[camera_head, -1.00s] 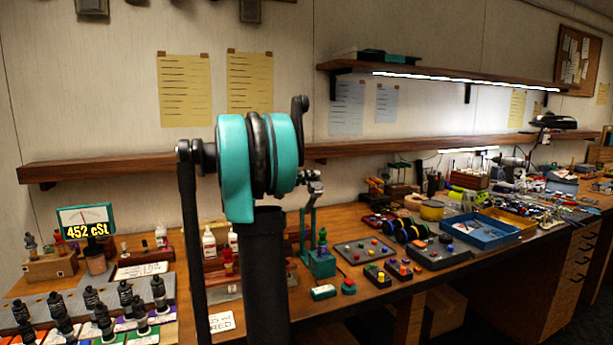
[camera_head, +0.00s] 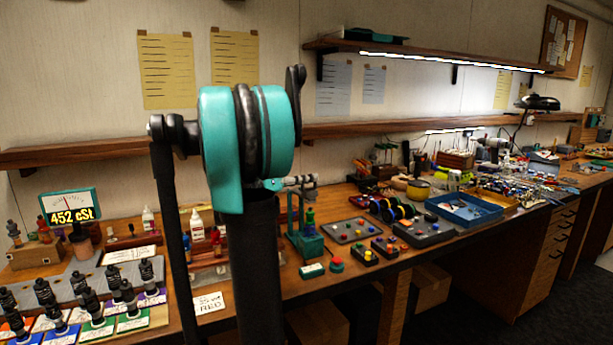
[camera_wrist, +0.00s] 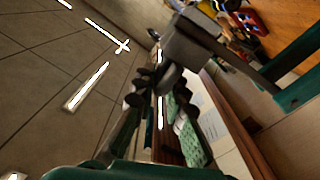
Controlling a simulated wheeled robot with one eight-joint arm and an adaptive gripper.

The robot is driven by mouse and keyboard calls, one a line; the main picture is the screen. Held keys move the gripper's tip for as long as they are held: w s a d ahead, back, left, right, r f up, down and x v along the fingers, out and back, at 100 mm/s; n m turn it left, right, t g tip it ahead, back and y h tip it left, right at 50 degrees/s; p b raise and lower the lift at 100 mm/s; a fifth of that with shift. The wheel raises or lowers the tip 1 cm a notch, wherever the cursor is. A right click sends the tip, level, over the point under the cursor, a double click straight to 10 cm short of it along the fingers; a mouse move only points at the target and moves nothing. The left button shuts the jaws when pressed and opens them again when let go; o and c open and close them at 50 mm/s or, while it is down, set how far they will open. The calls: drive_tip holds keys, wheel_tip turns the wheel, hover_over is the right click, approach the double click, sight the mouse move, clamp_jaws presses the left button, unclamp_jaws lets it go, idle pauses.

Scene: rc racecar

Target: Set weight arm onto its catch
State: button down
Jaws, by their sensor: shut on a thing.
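The weight arm (camera_wrist: 240,68) is a dark grey rod with a grey block, beside a teal post (camera_wrist: 300,75) in the wrist view. My gripper (camera_wrist: 160,80) is shut on a dark grey rounded part at the block's end. In the head view the weight arm's grey metal end (camera_head: 303,181) lies roughly level at the top of the teal stand (camera_head: 304,245). My own teal and black arm covers most of the gripper there. I cannot make out the catch, or whether the weight arm touches it.
A button panel (camera_head: 352,229) and small button boxes (camera_head: 364,254) lie right of the stand. White bottles (camera_head: 197,224) and a lettered card (camera_head: 209,303) are at its left. Black-capped vials (camera_head: 125,293) fill the bench's left end. A wooden shelf (camera_head: 390,128) runs along the wall behind.

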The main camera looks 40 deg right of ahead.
drive_tip(key=shift+s+f, duration=0.2)
drive_tip(key=shift+f, duration=0.05)
drive_tip(key=c, duration=1.6)
unclamp_jaws()
drive_tip(key=shift+a, duration=0.1)
drive_tip(key=shift+r, duration=0.1)
drive_tip(key=shift+w+a, duration=0.2)
drive_tip(key=shift+a, duration=0.35)
drive_tip(key=v, duration=1.1)
